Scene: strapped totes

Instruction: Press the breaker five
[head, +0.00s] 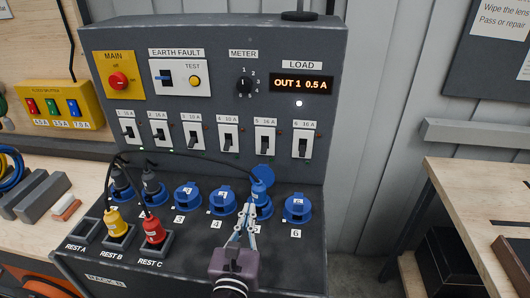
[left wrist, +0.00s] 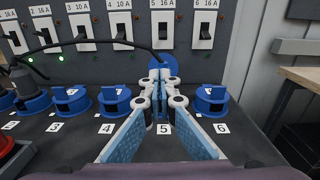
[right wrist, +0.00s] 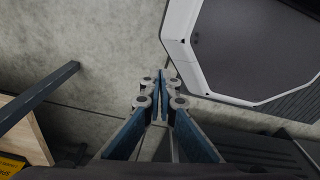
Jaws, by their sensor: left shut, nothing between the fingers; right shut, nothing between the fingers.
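Breaker five (head: 265,140), labelled 5 16 A, is a white switch with a dark lever on the grey panel's upright face. It also shows in the left wrist view (left wrist: 164,30); I cannot tell its switched position for sure. Below it, socket 5 has its round blue lid (head: 263,174) raised and a blue plug (head: 259,190) in it, with a black cable running left. My left gripper (head: 251,206) is shut and empty, in front of socket 5 and below the breaker, partly hiding the plug. My right gripper (right wrist: 162,78) is shut and empty above the grey floor, away from the panel.
Breaker four (head: 228,138) and breaker six (head: 302,142) flank breaker five. The black cable (head: 205,155) arches below the breakers. A yellow plug (head: 113,222) and a red plug (head: 153,230) stand in rests at left. The load display (head: 302,83) reads OUT 1 0.5 A.

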